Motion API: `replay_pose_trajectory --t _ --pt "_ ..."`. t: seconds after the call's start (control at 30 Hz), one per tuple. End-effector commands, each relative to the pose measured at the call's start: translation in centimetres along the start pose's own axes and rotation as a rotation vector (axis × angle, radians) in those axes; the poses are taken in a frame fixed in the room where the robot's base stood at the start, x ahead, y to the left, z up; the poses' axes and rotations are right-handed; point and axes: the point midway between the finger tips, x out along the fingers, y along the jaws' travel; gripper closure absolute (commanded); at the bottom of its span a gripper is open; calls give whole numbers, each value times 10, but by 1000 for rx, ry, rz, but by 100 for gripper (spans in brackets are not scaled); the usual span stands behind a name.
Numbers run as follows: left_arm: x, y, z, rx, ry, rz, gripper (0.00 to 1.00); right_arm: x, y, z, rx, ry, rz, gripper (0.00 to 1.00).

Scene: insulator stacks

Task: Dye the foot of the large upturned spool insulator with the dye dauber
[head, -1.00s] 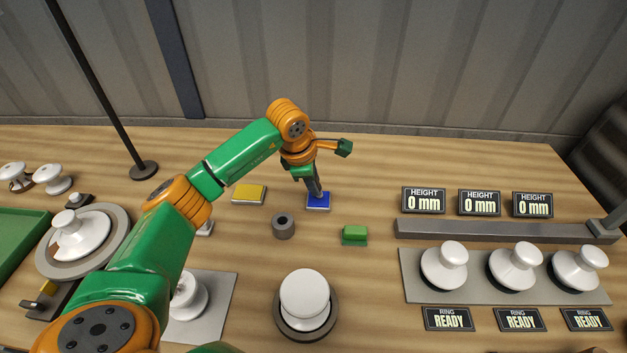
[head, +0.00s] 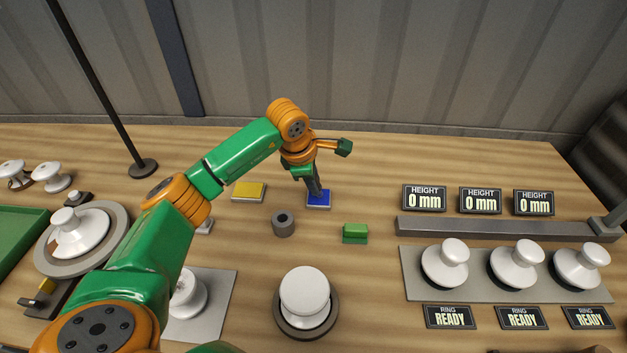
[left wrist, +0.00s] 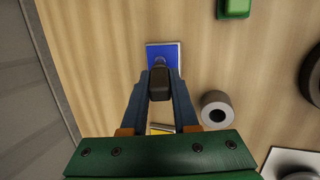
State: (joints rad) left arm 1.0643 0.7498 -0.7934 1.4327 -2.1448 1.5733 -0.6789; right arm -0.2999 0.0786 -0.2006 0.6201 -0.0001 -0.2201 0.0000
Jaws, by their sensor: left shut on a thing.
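My left gripper (head: 314,184) is low over the blue pad (head: 319,204) at the back middle. In the left wrist view its fingers (left wrist: 160,98) are shut on the dark dye dauber (left wrist: 160,82). The dauber's lower end is over the blue pad (left wrist: 163,52) and seems to meet it; exact contact is hard to tell. A large white spool insulator (head: 305,288), seemingly the upturned one, stands on a dark round base (head: 334,318) at the front middle. My right gripper is not in view.
A grey hollow cylinder (head: 283,225), a yellow pad (head: 248,191) and a green block (head: 355,233) stand near the blue pad. Another white insulator (head: 80,235) sits on a round plate at left. Several insulators and displays stand at right. A black pole (head: 100,95) rises at back left.

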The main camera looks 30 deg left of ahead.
Motion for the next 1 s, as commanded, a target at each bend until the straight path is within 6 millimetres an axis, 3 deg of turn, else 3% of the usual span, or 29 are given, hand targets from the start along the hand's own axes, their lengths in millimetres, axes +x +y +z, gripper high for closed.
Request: replay_pose_trajectory --t 0.47,1.0 --pt "-3 0 0 1 3 -4 100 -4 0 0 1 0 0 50" --pt "-61 19 11 1 1 -1 100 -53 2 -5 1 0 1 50"
